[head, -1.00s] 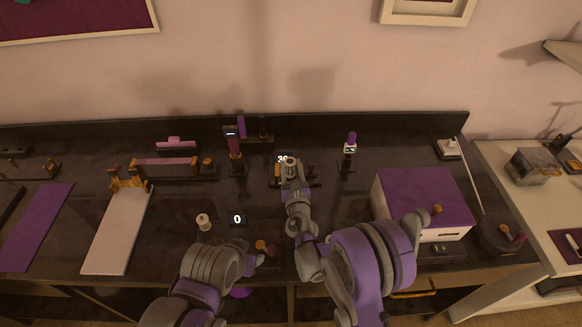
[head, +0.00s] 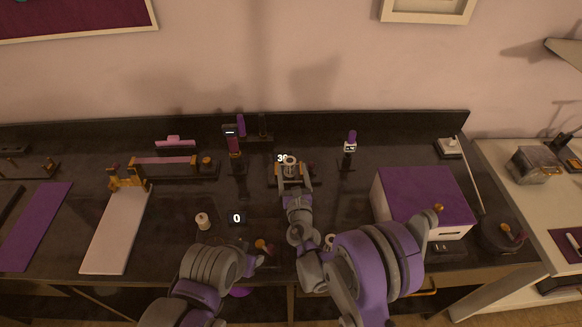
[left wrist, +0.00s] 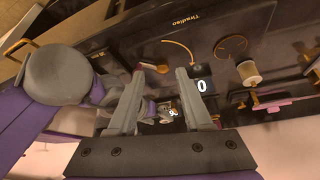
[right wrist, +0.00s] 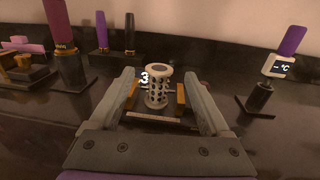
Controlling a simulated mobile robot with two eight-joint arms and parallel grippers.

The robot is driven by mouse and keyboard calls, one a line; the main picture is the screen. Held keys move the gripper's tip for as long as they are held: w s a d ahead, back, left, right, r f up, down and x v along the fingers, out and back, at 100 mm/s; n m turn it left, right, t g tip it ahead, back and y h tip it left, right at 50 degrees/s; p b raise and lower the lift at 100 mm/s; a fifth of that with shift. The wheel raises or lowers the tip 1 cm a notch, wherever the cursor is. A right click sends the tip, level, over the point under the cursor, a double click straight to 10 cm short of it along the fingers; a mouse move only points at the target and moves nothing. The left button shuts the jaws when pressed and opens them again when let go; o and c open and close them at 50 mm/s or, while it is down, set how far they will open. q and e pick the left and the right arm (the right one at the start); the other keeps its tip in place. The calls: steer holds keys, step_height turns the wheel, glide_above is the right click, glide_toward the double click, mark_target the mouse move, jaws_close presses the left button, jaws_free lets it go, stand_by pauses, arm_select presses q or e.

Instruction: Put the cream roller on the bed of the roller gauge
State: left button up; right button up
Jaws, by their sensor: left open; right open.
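The cream roller (right wrist: 157,88), a pale perforated cylinder, stands upright on the bed of the roller gauge, between brass side blocks (right wrist: 180,100). In the head view the roller (head: 290,165) shows just beyond my right gripper (head: 293,184). The gauge's lit display, partly hidden by the roller, starts with a 3. My right gripper (right wrist: 160,80) is open, with a finger on each side of the roller and gaps visible in the wrist view. My left gripper (left wrist: 160,74) is open and empty near the table's front edge.
A cream spool (head: 203,221) stands by a small display (head: 237,218) reading 0. A purple-topped white box (head: 425,200) is at the right. A thermometer-like stand (head: 350,148) is right of the gauge, and dark stands (head: 236,150) are left of it.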

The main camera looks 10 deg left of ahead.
arm_select(q)
steer(key=shift+s+f+b, duration=0.3)
steer(key=shift+f+b, duration=0.1)
steer(key=shift+f, duration=0.25)
steer(key=shift+s+f+b, duration=0.3)
steer(key=shift+f+b, duration=0.05)
steer(key=shift+f, duration=0.25)
arm_select(e)
steer(key=v, duration=0.9)
steer(key=shift+s, duration=0.2)
